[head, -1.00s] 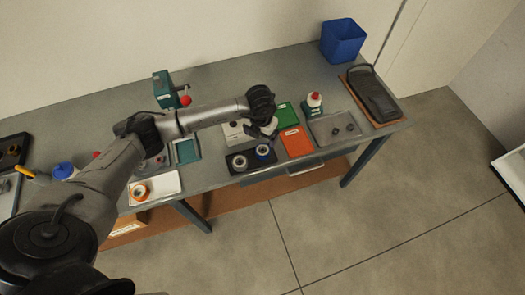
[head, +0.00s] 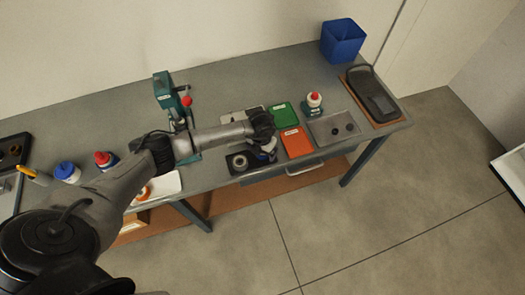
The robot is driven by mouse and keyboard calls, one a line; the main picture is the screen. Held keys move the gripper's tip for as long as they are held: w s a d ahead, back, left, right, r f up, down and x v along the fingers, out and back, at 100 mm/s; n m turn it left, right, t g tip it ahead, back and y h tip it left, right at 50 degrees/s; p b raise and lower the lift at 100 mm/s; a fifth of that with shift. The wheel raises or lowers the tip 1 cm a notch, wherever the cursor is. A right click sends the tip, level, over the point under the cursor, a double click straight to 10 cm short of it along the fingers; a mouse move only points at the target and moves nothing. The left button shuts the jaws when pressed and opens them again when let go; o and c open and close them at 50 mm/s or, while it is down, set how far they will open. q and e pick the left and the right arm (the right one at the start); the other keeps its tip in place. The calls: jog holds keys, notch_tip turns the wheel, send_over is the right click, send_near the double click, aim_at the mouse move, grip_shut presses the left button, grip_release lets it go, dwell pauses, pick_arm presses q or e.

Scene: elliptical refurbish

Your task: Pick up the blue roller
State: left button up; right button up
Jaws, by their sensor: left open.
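The blue roller (head: 261,157) sits at the right part of a dark tray (head: 251,169) near the front edge of the workbench. It is mostly hidden by my left gripper (head: 267,149), which points down over it. The left gripper is open; whether its fingers touch the roller cannot be told. A grey roller (head: 239,161) stands beside it on the left side of the same tray. My right gripper is not in view.
Red (head: 296,142) and green (head: 283,116) trays lie right of the gripper. A grey tray (head: 322,131) with small dark parts, a red-capped bottle (head: 314,101) and a teal press (head: 165,93) stand nearby. The back of the bench is fairly clear.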

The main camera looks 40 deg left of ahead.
pick_arm(q)
jog(key=shift+f, duration=0.15)
jog(key=shift+c, duration=0.2)
jog(key=c, duration=1)
